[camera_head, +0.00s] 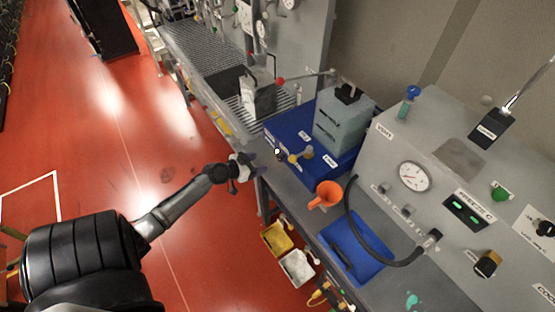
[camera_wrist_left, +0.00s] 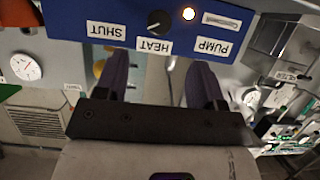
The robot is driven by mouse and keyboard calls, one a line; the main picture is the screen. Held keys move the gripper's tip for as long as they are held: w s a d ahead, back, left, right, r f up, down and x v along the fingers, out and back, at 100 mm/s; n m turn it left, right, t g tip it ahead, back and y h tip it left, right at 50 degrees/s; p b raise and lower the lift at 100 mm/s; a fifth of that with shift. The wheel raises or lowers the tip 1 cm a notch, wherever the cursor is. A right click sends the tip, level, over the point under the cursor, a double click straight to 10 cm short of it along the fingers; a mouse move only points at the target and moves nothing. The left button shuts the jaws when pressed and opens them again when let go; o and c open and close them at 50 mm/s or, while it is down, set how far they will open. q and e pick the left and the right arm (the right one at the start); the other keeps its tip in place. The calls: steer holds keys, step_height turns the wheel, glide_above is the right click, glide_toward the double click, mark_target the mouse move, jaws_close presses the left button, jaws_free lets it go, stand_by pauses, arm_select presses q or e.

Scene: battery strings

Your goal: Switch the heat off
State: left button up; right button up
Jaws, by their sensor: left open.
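A blue panel (camera_wrist_left: 72,15) fills the top of the left wrist view, with its labels upside down. A black round knob (camera_wrist_left: 158,22) is on it beside the HEAT label (camera_wrist_left: 153,45). A small lamp (camera_wrist_left: 189,13) near the knob glows. My left gripper (camera_wrist_left: 160,65) is open and empty; its two dark fingers reach toward the panel's edge on either side of the HEAT label, apart from the knob. In the head view my left gripper (camera_head: 240,168) is left of the blue unit (camera_head: 292,128). The knob's exact setting is hard to tell. My right gripper is out of view.
An orange funnel (camera_head: 325,195), a black hose (camera_head: 358,225) and a blue tray (camera_head: 350,247) lie to the right, before a grey panel with a gauge (camera_head: 414,176). The red floor (camera_head: 100,140) at left is open.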

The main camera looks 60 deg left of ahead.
mark_target(278, 158)
arm_select(q)
steer(key=x, duration=1)
steer(key=shift+d, duration=0.1)
steer(key=shift+c, duration=0.4)
steer(key=c, duration=0.8)
steer(key=shift+f+h+b, duration=0.2)
steer(key=shift+h+b, duration=0.1)
steer(key=shift+b, duration=0.4)
steer(key=shift+c, duration=0.2)
steer(key=n+h+b, duration=0.3)
steer(key=n+b, duration=0.1)
steer(key=b, duration=0.4)
steer(key=shift+f+n+t, duration=0.1)
steer(key=shift+n+t, duration=0.2)
steer(key=shift+n, duration=0.1)
steer(key=shift+n+t+h+b, duration=0.3)
steer(key=shift+n+h+b, duration=0.2)
steer(key=shift+n+b, duration=0.55)
steer(key=shift+r+n+h+b, duration=0.2)
steer(key=shift+n+h+b, duration=0.2)
steer(key=shift+n+b, duration=0.25)
